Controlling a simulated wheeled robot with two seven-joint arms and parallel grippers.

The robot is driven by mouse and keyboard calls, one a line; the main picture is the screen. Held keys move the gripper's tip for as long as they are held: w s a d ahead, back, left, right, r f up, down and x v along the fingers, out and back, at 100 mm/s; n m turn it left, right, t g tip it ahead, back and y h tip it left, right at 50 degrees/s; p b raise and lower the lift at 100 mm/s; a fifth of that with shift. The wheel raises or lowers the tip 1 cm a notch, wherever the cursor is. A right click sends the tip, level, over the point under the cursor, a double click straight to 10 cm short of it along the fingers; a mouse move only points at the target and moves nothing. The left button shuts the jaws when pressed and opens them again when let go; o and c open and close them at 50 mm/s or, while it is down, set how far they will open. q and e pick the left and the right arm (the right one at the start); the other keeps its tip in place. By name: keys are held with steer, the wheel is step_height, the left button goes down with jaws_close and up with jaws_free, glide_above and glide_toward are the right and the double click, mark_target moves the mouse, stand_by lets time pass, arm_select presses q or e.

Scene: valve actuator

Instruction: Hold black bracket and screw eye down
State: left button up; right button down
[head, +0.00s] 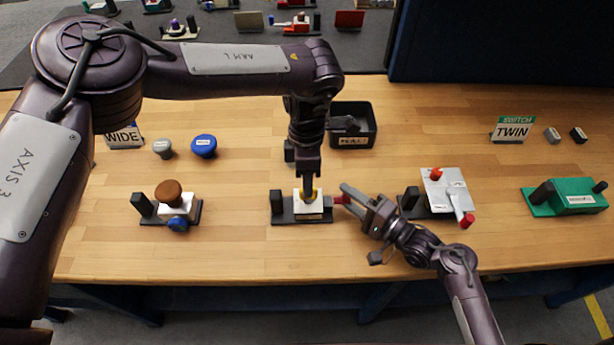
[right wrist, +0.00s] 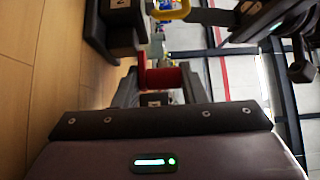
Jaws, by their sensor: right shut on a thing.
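The black bracket (head: 277,203) is an upright dark post on a dark base, beside a white block (head: 312,210). The yellow screw eye (head: 316,194) is on top of the white block; its ring also shows in the right wrist view (right wrist: 172,12). My left gripper (head: 308,190) points straight down at the eye, its tips overlapping it; whether they grip it is hidden. My right gripper (head: 346,200) comes in from the right, low over the table, shut on a red knob (head: 340,200) at the block's right side. The red knob shows between the fingers in the right wrist view (right wrist: 162,78).
A unit with a brown knob (head: 168,191) stands left; a grey plate unit with red knobs (head: 446,190) stands right, near my right arm. A green unit (head: 570,197) is at far right. A black bin (head: 354,126) stands behind my left gripper. Bare table lies between the units.

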arm_select(q)
step_height(320, 180, up, 12)
steer(key=w, duration=0.2)
steer(key=shift+w, duration=0.15)
arm_select(e)
steer(key=shift+s+f, duration=0.1)
steer(key=shift+f, duration=0.1)
arm_select(q)
steer(key=shift+f, duration=0.15)
arm_select(e)
steer(key=c, duration=0.8)
jaws_free()
steer(key=shift+r, duration=0.1)
